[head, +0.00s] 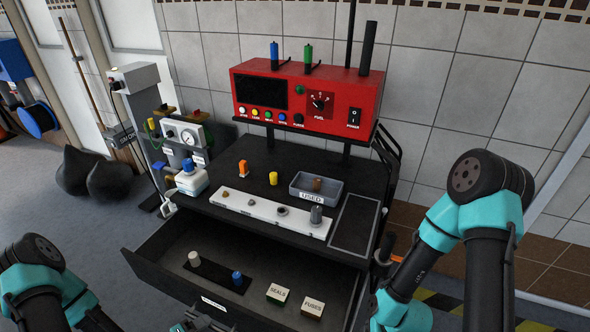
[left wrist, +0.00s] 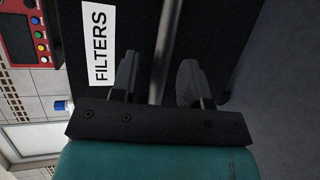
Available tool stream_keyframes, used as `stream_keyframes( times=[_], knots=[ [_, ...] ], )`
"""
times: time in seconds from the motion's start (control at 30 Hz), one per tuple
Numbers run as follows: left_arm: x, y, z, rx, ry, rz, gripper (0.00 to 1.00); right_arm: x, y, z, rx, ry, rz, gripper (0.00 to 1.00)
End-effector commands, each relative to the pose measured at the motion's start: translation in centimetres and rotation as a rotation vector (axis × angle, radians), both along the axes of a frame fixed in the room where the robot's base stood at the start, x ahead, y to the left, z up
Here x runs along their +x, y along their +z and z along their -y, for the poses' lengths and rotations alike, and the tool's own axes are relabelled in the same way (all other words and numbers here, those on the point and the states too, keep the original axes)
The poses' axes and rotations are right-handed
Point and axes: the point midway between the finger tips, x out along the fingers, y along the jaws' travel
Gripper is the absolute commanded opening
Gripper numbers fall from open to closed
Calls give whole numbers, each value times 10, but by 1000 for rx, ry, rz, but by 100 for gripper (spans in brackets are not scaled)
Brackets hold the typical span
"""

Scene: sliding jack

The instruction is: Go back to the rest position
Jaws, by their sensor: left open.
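My left gripper (head: 200,322) shows at the bottom edge of the head view, in front of the open drawer (head: 150,262). In the left wrist view its two fingers (left wrist: 157,82) are apart, with nothing clamped. A grey bar (left wrist: 164,40) on the dark drawer front runs between the fingers in that picture; I cannot tell whether they touch it. A white FILTERS label (left wrist: 101,46) is beside them. My right arm (head: 465,215) stands bent at the right of the head view; its gripper does not show.
The drawer holds a white-topped part (head: 194,258), a blue-topped part (head: 237,278), and SEALS (head: 277,293) and FUSES (head: 313,307) boxes. On the cart top are a white strip (head: 262,213) with parts and a USED bin (head: 303,192). A red panel (head: 290,100) stands behind.

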Motion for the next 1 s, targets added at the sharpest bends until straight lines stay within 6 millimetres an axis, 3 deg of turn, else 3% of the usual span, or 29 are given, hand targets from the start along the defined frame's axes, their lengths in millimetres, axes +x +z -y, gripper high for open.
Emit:
stream_keyframes(
  times=[0.13, 0.4, 0.77, 1.0],
  knots=[
    [9, -3, 11, -1, -3, 0, 42, 0, 0, 0, 0, 0, 0, 59],
    [18, -3, 14, 0, 0, 0, 42, 0, 0, 0, 0, 0, 0, 59],
    [16, -3, 13, 0, 0, -1, 42, 0, 0, 0, 0, 0, 0, 59],
    [5, -2, 5, 0, 2, -1, 42, 0, 0, 0, 0, 0, 0, 59]
  ],
)
